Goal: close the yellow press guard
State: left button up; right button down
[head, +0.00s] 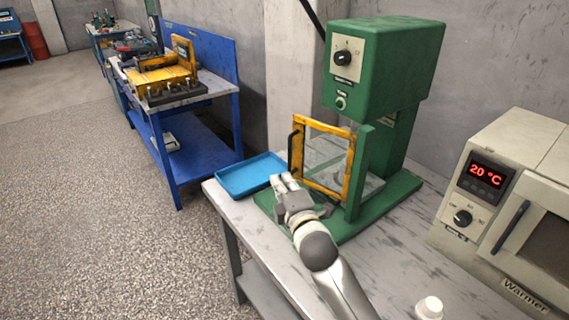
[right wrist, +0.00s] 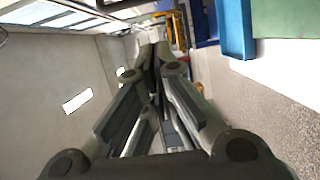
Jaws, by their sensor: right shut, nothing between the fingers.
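The yellow press guard (head: 348,166) is a framed clear panel with a dark handle (head: 293,150) on its left side. It stands upright on the green press (head: 385,65), hinged near the green post at its right, and seems to be swung partly outward; the exact angle is hard to tell. My right gripper (head: 284,181) is just left of and below the guard, near its lower left corner and below the handle. It looks apart from the guard. In the right wrist view the fingers (right wrist: 155,55) are together with nothing between them. My left gripper is not in view.
A blue tray (head: 232,184) lies left of the press on the grey table (head: 395,240). A warmer (head: 510,190) stands at the right, and a white-capped bottle (head: 430,306) at the front edge. A blue bench (head: 190,100) with a yellow fixture is behind left, with open floor before it.

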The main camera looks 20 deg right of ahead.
aim_at(317, 163)
jog(key=w+d+p, duration=0.1)
jog(key=w+d, duration=0.2)
jog(key=w, duration=0.3)
jog(key=shift+w+d, duration=0.25)
jog(key=shift+w, duration=0.1)
jog(key=w+d, duration=0.1)
jog(key=w, duration=0.1)
jog(key=w+d, duration=0.2)
jog(key=shift+d+f+p, duration=0.1)
jog(key=shift+d+p, duration=0.2)
